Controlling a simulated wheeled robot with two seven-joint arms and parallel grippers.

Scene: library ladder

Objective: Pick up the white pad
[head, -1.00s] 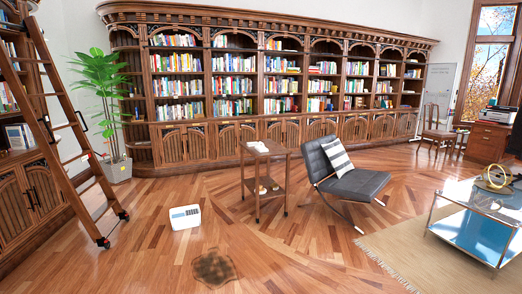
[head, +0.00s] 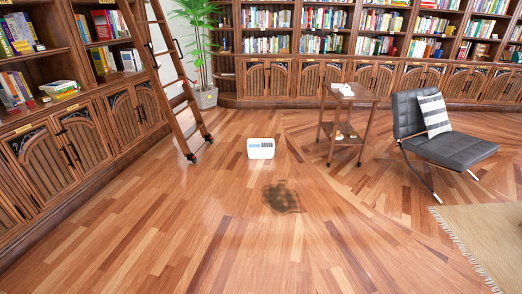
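A white, rounded, box-like object (head: 261,149) with a blue-grey panel on its upper face rests on the wooden floor near the middle of the head view. It is the largest white item on the floor; I cannot tell for certain that it is the white pad. A wooden two-shelf side table (head: 345,120) to its right has small pale items (head: 345,91) on top and others (head: 347,131) on its lower shelf, too small to identify. Neither of my grippers is in view.
A dark flat patch (head: 281,197) lies on the floor in front of the white object. A wheeled ladder (head: 176,80) leans at the left bookcase. A black chair (head: 440,130) and beige rug (head: 488,235) are at the right. The near floor is clear.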

